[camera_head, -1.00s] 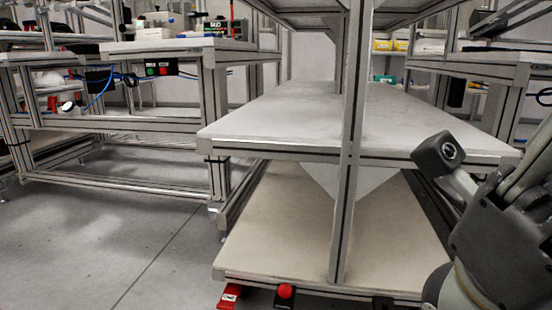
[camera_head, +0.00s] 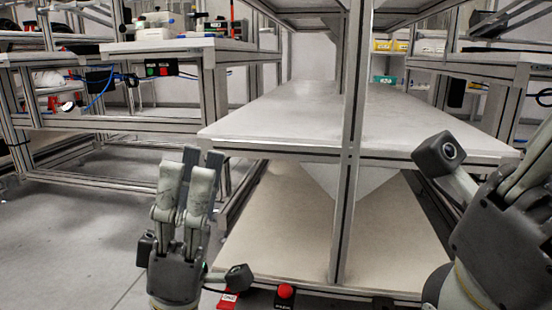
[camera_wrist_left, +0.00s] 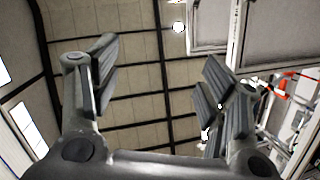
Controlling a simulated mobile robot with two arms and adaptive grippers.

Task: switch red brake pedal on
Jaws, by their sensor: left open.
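A red pedal (camera_head: 228,299) with a white label sits low at the front left foot of the middle workbench, at the bottom of the head view. Its lower part is cut off by the picture edge. My left gripper (camera_head: 203,157) points upward with its fingers apart, left of and above the pedal in the picture. It holds nothing. The left wrist view shows its open fingers (camera_wrist_left: 160,75) against the ceiling, with no pedal in sight. My right gripper (camera_head: 528,168) is partly in view at the right edge, and its fingertips are cut off.
A red button (camera_head: 285,291) on a black box is at the bench's front edge, right of the pedal. The bench has a bare white top (camera_head: 290,118) and a beige lower shelf (camera_head: 285,220). Another workbench (camera_head: 165,47) stands at left. Grey floor (camera_head: 70,235) is free at left.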

